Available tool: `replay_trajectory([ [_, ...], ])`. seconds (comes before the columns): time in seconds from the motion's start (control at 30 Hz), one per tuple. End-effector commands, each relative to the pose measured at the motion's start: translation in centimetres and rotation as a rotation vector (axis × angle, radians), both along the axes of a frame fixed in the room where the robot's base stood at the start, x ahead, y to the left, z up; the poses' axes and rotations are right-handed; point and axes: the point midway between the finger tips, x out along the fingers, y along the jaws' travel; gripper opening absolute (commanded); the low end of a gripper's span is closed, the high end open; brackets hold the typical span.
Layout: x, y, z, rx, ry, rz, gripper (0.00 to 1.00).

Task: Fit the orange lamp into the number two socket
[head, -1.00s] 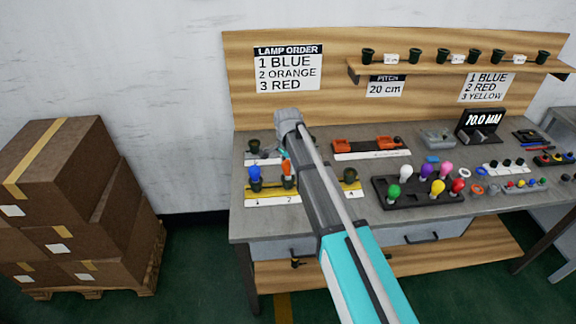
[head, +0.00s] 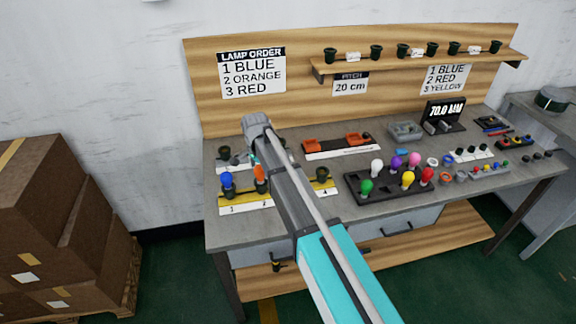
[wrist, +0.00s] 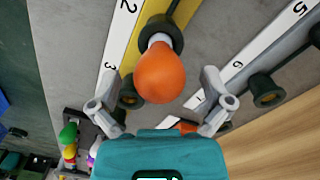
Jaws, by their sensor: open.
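The orange lamp (wrist: 160,75) stands with its pale neck in the mouth of a dark green socket (wrist: 161,33) beside the printed 2 in the wrist view. In the head view the orange lamp (head: 259,173) shows just right of a blue lamp (head: 227,180) on the yellow strip (head: 235,197). My gripper (wrist: 160,104) is open, its two fingers on either side below the lamp bulb in the picture, apart from it. The socket by the 3 (wrist: 130,92) looks empty. In the head view my arm hides most of the gripper and part of the strip.
A black tray (head: 370,199) holds several coloured lamps to the right. Another strip with sockets (wrist: 268,90) lies close on the right in the wrist view. Orange parts (head: 352,139) sit behind. Stacked cartons (head: 40,215) stand left of the bench.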

Motion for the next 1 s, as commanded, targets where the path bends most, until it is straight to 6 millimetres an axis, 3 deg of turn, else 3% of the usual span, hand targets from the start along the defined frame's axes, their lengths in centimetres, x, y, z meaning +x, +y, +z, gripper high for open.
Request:
replay_trajectory([
  [0.37,0.0,0.0,0.9,0.000,0.000,0.000,0.99],
  [1.0,0.0,0.0,5.7,0.000,0.000,0.000,0.99],
])
